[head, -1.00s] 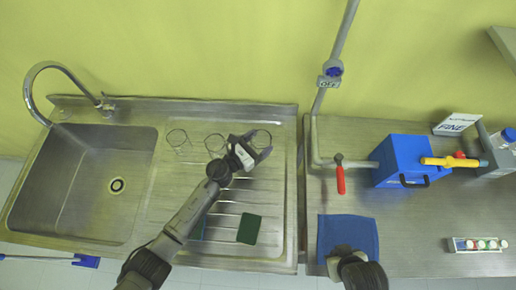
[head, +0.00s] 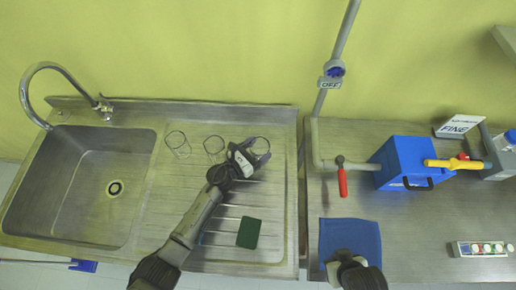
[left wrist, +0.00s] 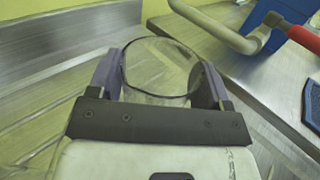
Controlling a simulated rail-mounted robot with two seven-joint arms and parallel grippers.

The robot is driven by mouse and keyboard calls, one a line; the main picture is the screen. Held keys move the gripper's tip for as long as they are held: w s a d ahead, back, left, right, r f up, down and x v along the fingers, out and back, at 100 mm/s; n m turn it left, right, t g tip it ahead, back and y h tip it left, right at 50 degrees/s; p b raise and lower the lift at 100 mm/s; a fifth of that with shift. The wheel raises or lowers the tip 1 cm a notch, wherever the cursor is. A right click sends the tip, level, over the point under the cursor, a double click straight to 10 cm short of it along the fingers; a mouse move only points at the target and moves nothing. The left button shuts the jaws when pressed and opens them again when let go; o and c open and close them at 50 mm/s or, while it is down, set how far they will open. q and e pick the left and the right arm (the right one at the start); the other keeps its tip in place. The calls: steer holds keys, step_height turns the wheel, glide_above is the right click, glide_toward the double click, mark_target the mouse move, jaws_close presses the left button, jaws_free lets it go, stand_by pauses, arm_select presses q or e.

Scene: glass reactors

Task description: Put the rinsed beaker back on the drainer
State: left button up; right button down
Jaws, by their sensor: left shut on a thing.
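A clear glass beaker (head: 260,146) is between the fingers of my left gripper (head: 258,153), over the right part of the ribbed steel drainer (head: 272,215). In the left wrist view the beaker (left wrist: 160,68) shows its round rim, with the fingers of the left gripper (left wrist: 160,80) on either side of it. The gripper is shut on it. I cannot tell whether its base touches the drainer. My right gripper (head: 342,262) is low in the head view, over a blue mat; its fingertips are not clear.
Two more clear glasses, one at the left (head: 178,144) and one in the middle (head: 214,148), stand on the drainer. A dark green pad (head: 248,232) lies nearer the front. The sink (head: 80,190) is left.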

arm_select(q)
steer(key=o, duration=1)
steer(key=shift+f, duration=0.1)
steer(key=shift+c, duration=0.2)
steer(key=shift+r, duration=0.2)
steer(key=v, duration=1.2)
